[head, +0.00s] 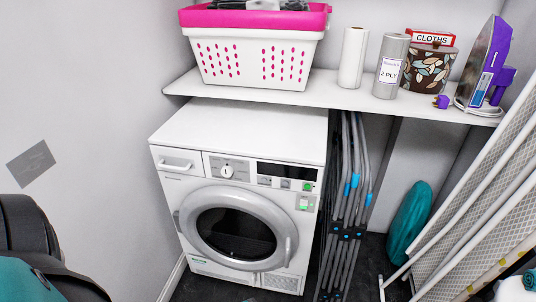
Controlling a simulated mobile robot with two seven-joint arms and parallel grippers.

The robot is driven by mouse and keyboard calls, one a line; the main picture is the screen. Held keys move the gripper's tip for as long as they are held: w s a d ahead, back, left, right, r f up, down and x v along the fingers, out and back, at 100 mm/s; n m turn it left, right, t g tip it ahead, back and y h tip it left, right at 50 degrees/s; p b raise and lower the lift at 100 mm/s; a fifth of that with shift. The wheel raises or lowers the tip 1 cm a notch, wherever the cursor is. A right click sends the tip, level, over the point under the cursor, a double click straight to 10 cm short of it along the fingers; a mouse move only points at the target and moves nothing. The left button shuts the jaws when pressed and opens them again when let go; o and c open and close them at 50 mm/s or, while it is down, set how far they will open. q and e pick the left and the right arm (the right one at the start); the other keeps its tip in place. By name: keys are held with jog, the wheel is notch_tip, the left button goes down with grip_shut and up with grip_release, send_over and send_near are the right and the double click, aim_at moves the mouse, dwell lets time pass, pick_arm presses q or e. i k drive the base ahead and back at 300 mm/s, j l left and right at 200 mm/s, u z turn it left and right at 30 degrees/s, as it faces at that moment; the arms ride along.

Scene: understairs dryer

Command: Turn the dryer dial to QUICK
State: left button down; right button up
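The white dryer (245,130) stands against the left wall, under a shelf. Its dial (227,172) is a round white knob on the grey upper panel, left of the dark display (285,172). The dial's markings are too small to read, so I cannot tell which setting it points to. The round door (238,230) below looks shut. Neither of my grippers shows in the head view, and nothing is seen touching the dial.
The shelf (330,90) above holds a pink-and-white basket (258,60), rolls, a pot and an iron (488,62). A folded grey rack (345,200) stands right beside the dryer. An ironing board (490,190) leans at the right. Space before the dial looks clear.

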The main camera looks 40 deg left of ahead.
aim_at(227, 170)
jog(key=u, duration=1.25)
